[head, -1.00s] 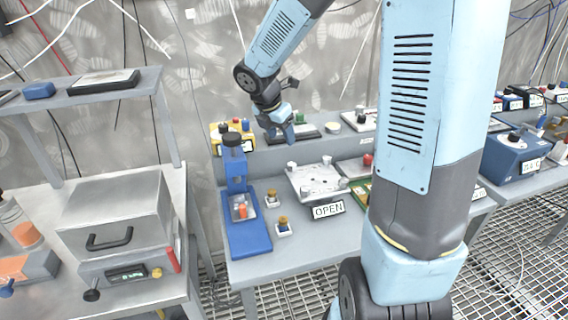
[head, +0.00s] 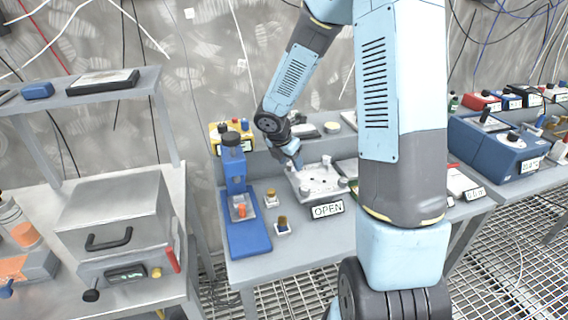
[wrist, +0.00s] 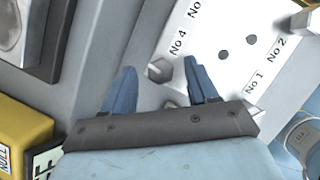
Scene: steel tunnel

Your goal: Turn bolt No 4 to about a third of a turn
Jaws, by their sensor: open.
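The white plate (head: 320,174) with the bolts lies on the middle bench in the head view. In the wrist view it carries printed labels No 1, No 2 and No 4 (wrist: 178,43); another label is cut off. Bolt No 4 (wrist: 159,70), a grey bolt head, is at the plate corner beside its label. My gripper (wrist: 161,82) is open, its two blue fingers apart. In the wrist view the bolt head appears between the fingertips, nearer the right one; I cannot tell the height gap. In the head view my gripper (head: 294,163) is at the plate's back left corner.
A sign reading OPEN (head: 328,210) is at the plate's front. A blue press-like device (head: 238,190) stands to the left, with small brass-topped parts (head: 283,223) between. A yellow box (wrist: 22,135) is near my gripper's left. My arm hides part of the bench.

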